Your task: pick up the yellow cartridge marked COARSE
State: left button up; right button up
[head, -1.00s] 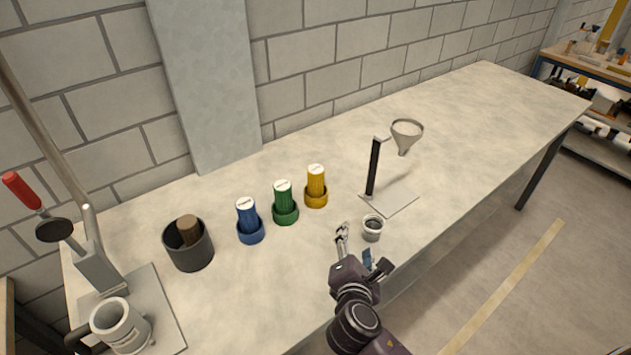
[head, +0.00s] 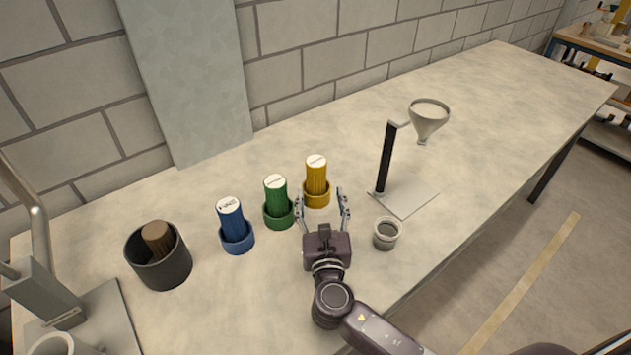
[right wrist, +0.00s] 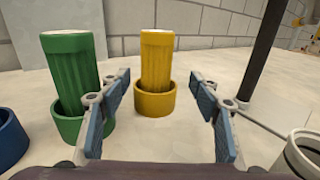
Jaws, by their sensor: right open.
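The yellow cartridge (head: 316,172) stands upright in a yellow ring holder (head: 318,198) on the table. Its white top carries a label too small to read. In the right wrist view the cartridge (right wrist: 157,62) stands beyond and between the fingers, a little left of the middle. My right gripper (head: 322,197) is open and empty, with its fingers pointing at the cartridge, low over the table. In the right wrist view the blue-padded fingers (right wrist: 165,95) are wide apart and do not touch the cartridge. My left gripper is not in view.
A green cartridge (head: 276,195) stands close left of the yellow one, a blue cartridge (head: 231,218) further left. A dark bin (head: 160,272) holds a brown cylinder. Right stand a small cup (head: 387,234) and a funnel (head: 428,120) on a black post (head: 386,158). The table's far right is clear.

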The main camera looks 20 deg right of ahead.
aim_at(317, 182)
jog(key=x, duration=0.2)
jog(key=p+x, duration=0.1)
jog(key=x, duration=0.1)
jog(key=r+x, duration=0.1)
jog(key=x, duration=0.1)
jog(key=shift+w+a, duration=0.2)
jog(key=shift+a, duration=0.15)
jog(key=shift+w+d+f+p, duration=0.15)
jog(key=shift+w+p, duration=0.15)
jog(key=shift+w, duration=0.25)
jog(key=shift+s, duration=0.1)
jog(key=shift+c, duration=0.6)
jog(key=c, duration=1.2)
